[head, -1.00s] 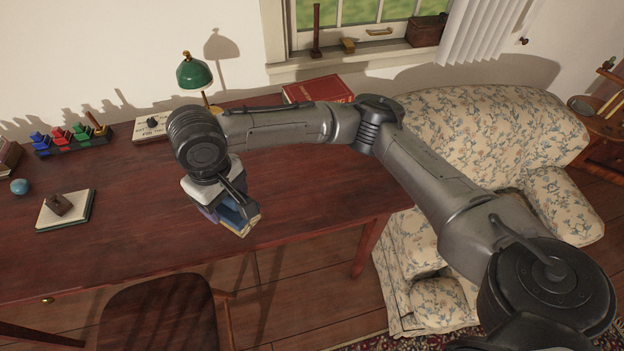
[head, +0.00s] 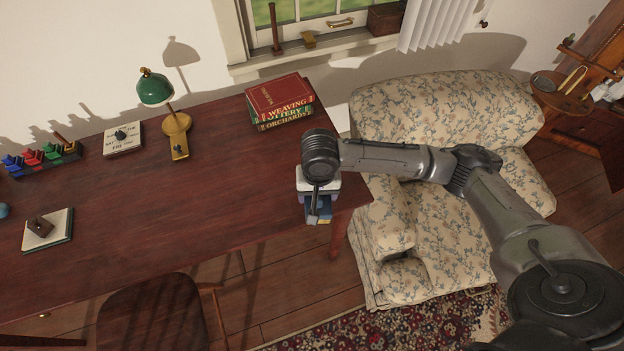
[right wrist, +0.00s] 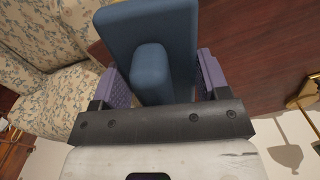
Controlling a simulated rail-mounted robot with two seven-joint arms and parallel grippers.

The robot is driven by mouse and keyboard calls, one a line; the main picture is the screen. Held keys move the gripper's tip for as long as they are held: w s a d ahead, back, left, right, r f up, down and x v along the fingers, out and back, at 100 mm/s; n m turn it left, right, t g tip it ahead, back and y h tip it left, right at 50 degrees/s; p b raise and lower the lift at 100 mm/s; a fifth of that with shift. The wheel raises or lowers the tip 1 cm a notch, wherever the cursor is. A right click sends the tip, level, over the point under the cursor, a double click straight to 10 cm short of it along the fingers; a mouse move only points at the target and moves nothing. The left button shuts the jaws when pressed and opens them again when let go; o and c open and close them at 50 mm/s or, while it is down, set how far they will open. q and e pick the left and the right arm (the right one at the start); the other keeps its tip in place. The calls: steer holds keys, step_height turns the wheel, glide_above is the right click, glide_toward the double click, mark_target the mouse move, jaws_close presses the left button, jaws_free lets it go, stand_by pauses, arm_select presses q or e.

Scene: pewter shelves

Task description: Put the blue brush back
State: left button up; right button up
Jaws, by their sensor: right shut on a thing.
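My right gripper (head: 318,207) is above the right end of the wooden desk, near its front corner. In the right wrist view the gripper (right wrist: 163,82) has its two purple finger pads shut on the blue brush (right wrist: 180,22). The brush shows as a blue block with a rounded, raised blue grip. In the head view only a small part of the brush (head: 324,213) shows below the gripper; the rest is hidden by it. My left gripper is in neither view.
The desk (head: 200,215) holds a green lamp (head: 155,88), stacked books (head: 277,100), a calendar block (head: 122,138), a coloured rack (head: 48,162) and a notepad (head: 60,230). A floral armchair (head: 440,105) stands right. A chair (head: 150,310) is in front. The desk's middle is clear.

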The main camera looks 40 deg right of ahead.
steer(key=shift+s+d+m, duration=0.3)
steer(key=shift+s+d, duration=0.05)
steer(key=shift+s, duration=0.05)
steer(key=shift+s+d+f+p, duration=0.1)
steer(key=shift+d+f+p, duration=0.1)
steer(key=shift+f+p, duration=0.1)
steer(key=w+d+f+b, duration=0.1)
steer(key=w+f, duration=0.1)
steer(key=w, duration=0.1)
steer(key=w+d+f, duration=0.2)
steer(key=w, duration=0.1)
steer(key=w+d+f+b, duration=0.1)
steer(key=w+d+f, duration=0.1)
steer(key=w+f, duration=0.1)
steer(key=shift+w+b, duration=0.3)
steer(key=shift+w, duration=0.3)
steer(key=shift+d+f+m+b, duration=0.1)
steer(key=shift+f+m+b, duration=0.3)
steer(key=shift+f, duration=1.5)
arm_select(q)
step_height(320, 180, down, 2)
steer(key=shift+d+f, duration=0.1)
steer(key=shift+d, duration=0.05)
arm_select(e)
steer(key=shift+f, duration=0.1)
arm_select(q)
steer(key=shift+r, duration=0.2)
arm_select(e)
steer(key=shift+f, duration=0.1)
